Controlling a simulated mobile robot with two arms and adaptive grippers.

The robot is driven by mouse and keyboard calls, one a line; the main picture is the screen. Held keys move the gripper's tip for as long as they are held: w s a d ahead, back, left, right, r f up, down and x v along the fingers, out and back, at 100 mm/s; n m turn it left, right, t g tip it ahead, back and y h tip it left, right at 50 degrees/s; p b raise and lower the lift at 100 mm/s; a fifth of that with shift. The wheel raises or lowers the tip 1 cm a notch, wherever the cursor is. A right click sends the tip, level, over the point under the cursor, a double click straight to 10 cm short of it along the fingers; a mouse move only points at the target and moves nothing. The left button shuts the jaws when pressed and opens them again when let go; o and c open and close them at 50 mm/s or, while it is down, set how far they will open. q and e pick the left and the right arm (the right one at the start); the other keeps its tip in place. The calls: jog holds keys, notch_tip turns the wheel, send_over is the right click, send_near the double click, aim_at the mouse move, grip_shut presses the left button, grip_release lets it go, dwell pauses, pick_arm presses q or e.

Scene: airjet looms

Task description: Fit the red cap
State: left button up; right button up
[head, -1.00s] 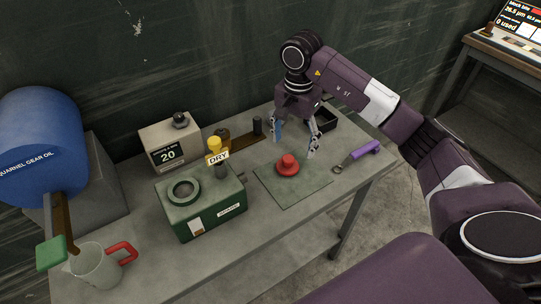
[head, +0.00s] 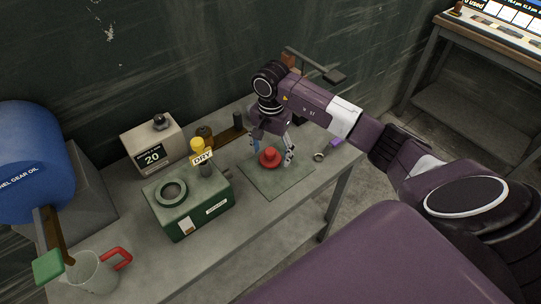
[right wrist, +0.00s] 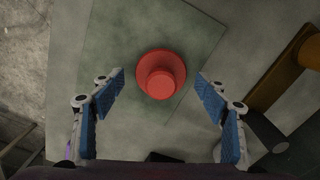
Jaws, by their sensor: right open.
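The red cap (head: 270,158), a wide flange with a narrower knob on top, sits upright on a flat green mat (head: 275,184). The green box (head: 203,215) to its left has a round, ring-shaped opening (head: 171,191) on top. My right gripper (head: 273,152) is open over the cap, one finger on each side of it. In the right wrist view, the cap (right wrist: 161,75) lies between and just beyond the blue-padded fingers (right wrist: 160,90), with clear gaps on both sides. My left gripper is not in view.
A yellow-topped "DRY" item (head: 201,156) stands behind the green box, near a grey counter reading 20 (head: 152,150).

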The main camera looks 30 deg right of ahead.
jog(key=c, duration=1.2)
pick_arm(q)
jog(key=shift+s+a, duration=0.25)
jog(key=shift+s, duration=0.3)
pick_arm(e)
jog(key=shift+c, duration=0.2)
notch_tip(320, 180, up, 11)
jog(key=b, duration=0.3)
jog(key=shift+w+f, duration=0.15)
jog(key=shift+f, duration=0.05)
notch_tip(320, 180, up, 10)
jog(key=f, duration=0.1)
send_over(270, 150)
pick_arm(q)
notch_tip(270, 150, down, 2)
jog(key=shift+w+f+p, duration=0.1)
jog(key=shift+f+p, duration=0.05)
jog(key=shift+p, duration=0.2)
pick_arm(e)
jog(key=shift+d+r, duration=0.1)
jog(key=shift+r, duration=0.15)
